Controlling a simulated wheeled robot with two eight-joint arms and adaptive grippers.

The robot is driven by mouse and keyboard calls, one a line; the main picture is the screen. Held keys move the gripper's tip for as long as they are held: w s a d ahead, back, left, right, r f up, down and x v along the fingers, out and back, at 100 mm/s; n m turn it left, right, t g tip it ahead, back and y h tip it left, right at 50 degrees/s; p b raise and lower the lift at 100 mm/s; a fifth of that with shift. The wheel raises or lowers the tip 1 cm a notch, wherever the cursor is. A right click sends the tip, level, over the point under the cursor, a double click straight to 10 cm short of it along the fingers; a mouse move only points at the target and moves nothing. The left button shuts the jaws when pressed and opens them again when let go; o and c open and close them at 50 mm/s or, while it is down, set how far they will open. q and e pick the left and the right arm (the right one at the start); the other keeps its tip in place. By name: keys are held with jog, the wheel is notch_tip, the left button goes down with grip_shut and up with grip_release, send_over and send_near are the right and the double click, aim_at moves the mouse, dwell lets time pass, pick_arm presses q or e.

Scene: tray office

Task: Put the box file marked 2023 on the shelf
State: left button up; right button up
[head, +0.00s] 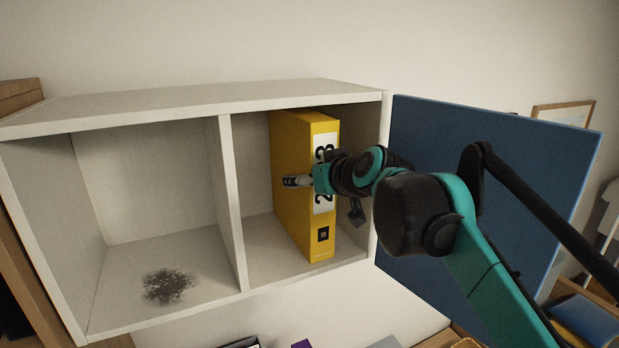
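The yellow box file (293,215) stands upright in the right compartment of the white shelf unit (230,205), its spine facing out. The white spine label shows a "3" at the top and a "2" low down; the digits between are hidden by my gripper. My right gripper (325,197) is at the spine. One finger lies along the file's left face, and the other shows to the right of the spine with a small gap. It looks open around the file. My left gripper is not in view.
The left compartment is empty, with a dark speckled patch (168,287) on its floor. A blue panel (490,190) stands at the unit's right side, behind my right arm. Parts of several objects show at the bottom edge, one of them purple (301,344).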

jog(key=b+v, duration=0.1)
jog(key=v, duration=1)
jog(key=shift+s+b, duration=0.25)
jog(key=shift+b, duration=0.15)
jog(key=shift+r, duration=0.15)
jog(key=s+d+f+m+g+h, duration=0.1)
jog(key=s+f, duration=0.5)
jog(key=f, duration=0.8)
jog(key=s+d+f+m+g+h, duration=0.2)
jog(key=s+d+f, duration=0.3)
jog(key=f, duration=1)
jog(key=s+d+f+m+g+h, duration=0.1)
jog(key=s+d+f, duration=0.3)
jog(key=f, duration=1)
jog(key=s+g+h, duration=0.1)
jog(key=s, duration=0.1)
jog(key=shift+s+d+f+m+g, duration=0.15)
jog(key=shift+s+d+m+g, duration=0.15)
